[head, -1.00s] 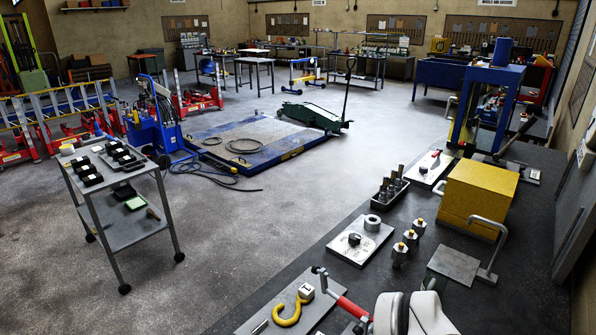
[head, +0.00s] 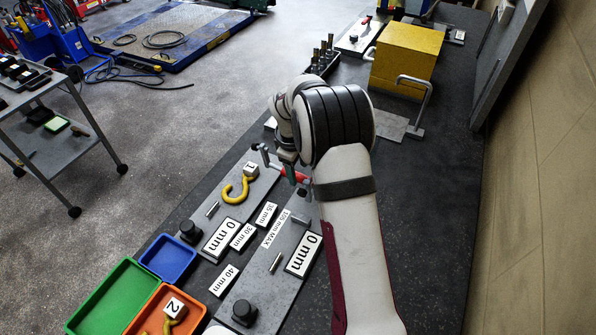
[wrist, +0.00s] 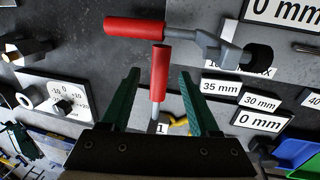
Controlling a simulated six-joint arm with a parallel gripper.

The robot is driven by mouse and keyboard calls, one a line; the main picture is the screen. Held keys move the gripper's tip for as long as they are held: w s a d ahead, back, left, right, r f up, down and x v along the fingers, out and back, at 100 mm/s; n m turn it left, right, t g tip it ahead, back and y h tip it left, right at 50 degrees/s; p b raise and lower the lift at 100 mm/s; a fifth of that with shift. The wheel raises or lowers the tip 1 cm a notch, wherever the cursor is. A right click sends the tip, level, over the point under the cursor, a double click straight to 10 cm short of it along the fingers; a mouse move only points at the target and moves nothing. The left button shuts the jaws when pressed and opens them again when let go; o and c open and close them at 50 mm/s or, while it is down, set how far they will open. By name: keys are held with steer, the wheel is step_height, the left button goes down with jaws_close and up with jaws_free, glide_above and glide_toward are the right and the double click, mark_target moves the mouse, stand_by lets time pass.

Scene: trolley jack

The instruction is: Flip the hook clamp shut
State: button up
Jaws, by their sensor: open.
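In the wrist view one red-handled lever (wrist: 159,75) lies between my gripper's fingers, its metal rod running down toward the yellow hook. A second red handle (wrist: 134,28) lies crosswise above it, on a metal arm (wrist: 205,42) reaching right. My gripper (wrist: 159,85) has dark green fingers, open on either side of the first handle; contact cannot be told. In the head view the yellow hook (head: 236,190), with a tag marked 1 (head: 250,169), lies on a grey plate (head: 262,187). Part of a red handle (head: 296,175) shows beside my gripper (head: 288,168); my arm hides the rest.
Plates carry labels such as 0 mm (head: 303,254) and black knobs (head: 244,312). Green (head: 80,314), blue (head: 168,257) and orange (head: 137,325) bins stand at the bench's front left. A yellow box (head: 404,60) and a bent bar (head: 425,97) stand behind my arm. The right bench side is clear.

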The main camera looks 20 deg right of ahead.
steer(key=shift+w+d+f, duration=0.1)
steer(key=shift+f, duration=0.55)
steer(key=shift+w+d+f, duration=0.1)
steer(key=shift+f, duration=0.55)
steer(key=shift+c, duration=0.4)
jaws_close()
steer(key=shift+r, duration=0.1)
